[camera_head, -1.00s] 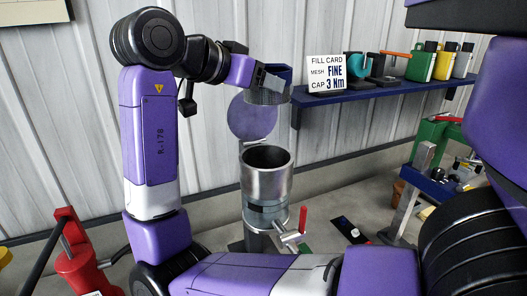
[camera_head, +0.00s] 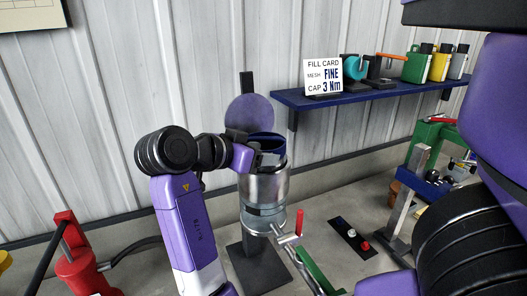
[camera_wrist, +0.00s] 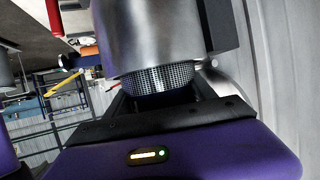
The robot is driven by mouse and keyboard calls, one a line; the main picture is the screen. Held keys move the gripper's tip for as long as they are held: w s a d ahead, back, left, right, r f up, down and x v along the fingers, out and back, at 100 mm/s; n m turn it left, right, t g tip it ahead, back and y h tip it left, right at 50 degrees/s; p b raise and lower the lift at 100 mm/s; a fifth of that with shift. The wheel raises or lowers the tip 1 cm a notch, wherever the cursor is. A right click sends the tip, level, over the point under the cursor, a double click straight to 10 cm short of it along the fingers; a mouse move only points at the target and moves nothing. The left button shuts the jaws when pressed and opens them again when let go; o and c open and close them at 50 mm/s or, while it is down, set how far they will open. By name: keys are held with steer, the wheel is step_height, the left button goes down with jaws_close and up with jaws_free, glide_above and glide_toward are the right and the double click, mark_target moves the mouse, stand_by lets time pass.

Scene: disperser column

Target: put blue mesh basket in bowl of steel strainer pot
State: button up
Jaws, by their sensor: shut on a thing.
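The blue mesh basket (camera_head: 267,136) is at the mouth of the steel strainer pot (camera_head: 266,186) in the head view, its blue rim showing above the pot's top. In the wrist view a band of its mesh (camera_wrist: 157,80) shows between my gripper and the steel pot wall (camera_wrist: 160,42). The rest of the mesh is hidden by the pot, so the basket seems partly inside the bowl. My gripper (camera_head: 264,157) is shut on the basket at the near side of the pot's mouth. The fingertips are hard to make out.
A round purple lid (camera_head: 248,113) stands upright behind the pot. A red-handled valve (camera_head: 298,222) sticks out at the pot's lower right. A blue wall shelf (camera_head: 370,96) holds the fill card (camera_head: 323,77) and several bottles. A red can (camera_head: 78,268) stands at the left.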

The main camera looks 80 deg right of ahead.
steer(key=shift+f+b, duration=0.4)
steer(key=shift+f, duration=0.05)
steer(key=shift+f, duration=0.2)
steer(key=o, duration=1.1)
steer(key=shift+o, duration=0.2)
steer(key=shift+r, duration=0.1)
steer(key=shift+r, duration=0.25)
steer(key=b+v, duration=0.2)
steer(key=v, duration=1)
steer(key=shift+r, duration=0.4)
